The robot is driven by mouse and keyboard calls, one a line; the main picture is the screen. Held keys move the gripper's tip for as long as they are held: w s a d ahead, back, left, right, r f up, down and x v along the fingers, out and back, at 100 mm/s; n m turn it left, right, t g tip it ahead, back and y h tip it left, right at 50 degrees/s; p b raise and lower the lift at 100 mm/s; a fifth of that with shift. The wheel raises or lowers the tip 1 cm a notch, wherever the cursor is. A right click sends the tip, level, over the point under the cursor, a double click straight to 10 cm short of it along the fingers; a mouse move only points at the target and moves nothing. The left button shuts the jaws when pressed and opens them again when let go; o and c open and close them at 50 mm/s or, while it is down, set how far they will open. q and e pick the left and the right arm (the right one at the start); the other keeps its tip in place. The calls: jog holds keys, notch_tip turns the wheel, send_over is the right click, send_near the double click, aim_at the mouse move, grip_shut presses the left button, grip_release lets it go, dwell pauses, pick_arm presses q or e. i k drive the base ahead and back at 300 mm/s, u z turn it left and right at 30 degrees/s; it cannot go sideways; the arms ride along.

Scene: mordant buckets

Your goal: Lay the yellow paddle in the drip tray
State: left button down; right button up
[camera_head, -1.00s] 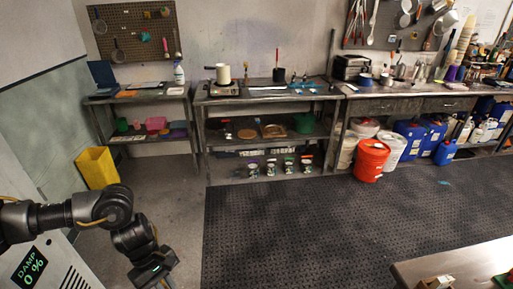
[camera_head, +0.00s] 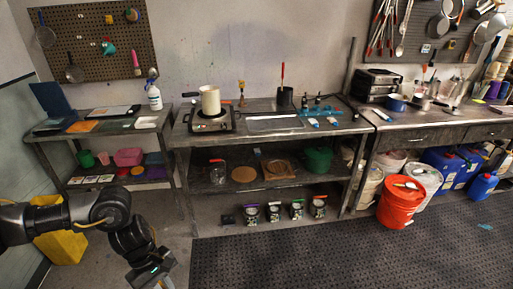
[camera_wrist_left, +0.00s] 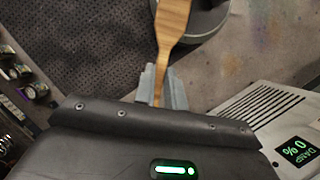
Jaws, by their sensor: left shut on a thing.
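My left gripper (camera_wrist_left: 162,82) is shut on the narrow handle of a yellow-brown wooden paddle (camera_wrist_left: 173,24). The paddle points away from the jaws, and its far end runs out of the top of the left wrist view. In the head view my left wrist is at the bottom left, and the jaws and paddle are out of frame. A flat grey tray (camera_head: 273,124), which looks like the drip tray, lies on top of the middle bench. My right gripper is not in view.
A hot plate (camera_head: 211,123) with a cream pot (camera_head: 210,100) stands left of the tray. A dark pot (camera_head: 285,96) with a red-handled tool is behind it, and blue-and-white items (camera_head: 323,122) lie to its right. An orange bucket (camera_head: 400,203) stands on the floor at right.

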aim_at(273, 120)
jog(key=i, duration=1)
jog(key=z, duration=1.55)
jog(key=i, duration=1.8)
jog(key=u, duration=1.1)
